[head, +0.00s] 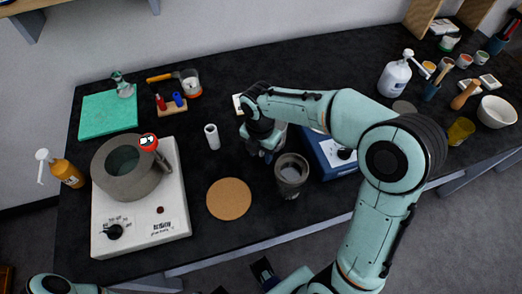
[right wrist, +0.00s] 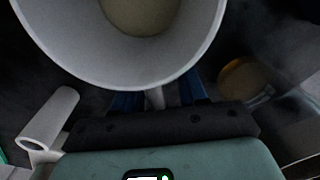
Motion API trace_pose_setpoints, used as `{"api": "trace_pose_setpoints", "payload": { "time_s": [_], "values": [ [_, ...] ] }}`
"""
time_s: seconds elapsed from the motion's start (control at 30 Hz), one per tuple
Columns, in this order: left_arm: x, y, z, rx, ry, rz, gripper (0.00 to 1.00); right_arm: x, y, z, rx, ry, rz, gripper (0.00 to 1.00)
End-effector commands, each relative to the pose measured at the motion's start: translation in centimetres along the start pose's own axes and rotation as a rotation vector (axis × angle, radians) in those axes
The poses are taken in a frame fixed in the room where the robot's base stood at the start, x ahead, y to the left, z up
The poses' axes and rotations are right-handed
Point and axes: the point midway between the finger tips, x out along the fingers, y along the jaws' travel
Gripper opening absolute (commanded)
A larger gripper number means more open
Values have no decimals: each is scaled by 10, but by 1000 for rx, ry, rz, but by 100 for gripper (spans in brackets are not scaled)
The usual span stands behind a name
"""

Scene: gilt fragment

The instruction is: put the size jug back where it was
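The size jug (head: 291,172) is a grey, open-topped vessel standing upright on the dark bench, right of the round cork mat (head: 228,199). Its wide pale rim and beige contents fill the top of the right wrist view (right wrist: 125,62). My right gripper (head: 264,155) points down close beside the jug's left side. In the right wrist view its blue fingers (right wrist: 158,100) stand apart, with a pale strip, seemingly the handle, between them; a firm grip does not show. My left gripper (head: 264,272) shows only partly at the bottom edge, its fingers unclear.
A hotplate (head: 108,238) with a grey pot (head: 128,168) stands at the left. A white cylinder (head: 212,136) is left of my right gripper. A blue device (head: 326,154) sits close right of the jug. Bottles and bowls crowd the right end. Bench around the cork mat is clear.

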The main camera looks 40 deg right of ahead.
Motion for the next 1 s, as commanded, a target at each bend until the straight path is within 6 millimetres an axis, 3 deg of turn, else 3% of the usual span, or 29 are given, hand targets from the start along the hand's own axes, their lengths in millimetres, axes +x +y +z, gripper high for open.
{"api": "trace_pose_setpoints", "payload": {
  "time_s": [0.27, 0.7, 1.0],
  "values": [
    [-3, 1, 0, 0, 1, 0, 43, -12, 0, 0, 0, -1, 2, 42],
    [-19, 8, -2, 3, 7, 3, 43, -100, 1, 0, -1, -1, 5, 42],
    [-23, 10, -3, 3, 9, 3, 43, -124, 0, 0, -1, 0, 1, 42]
  ]
}}
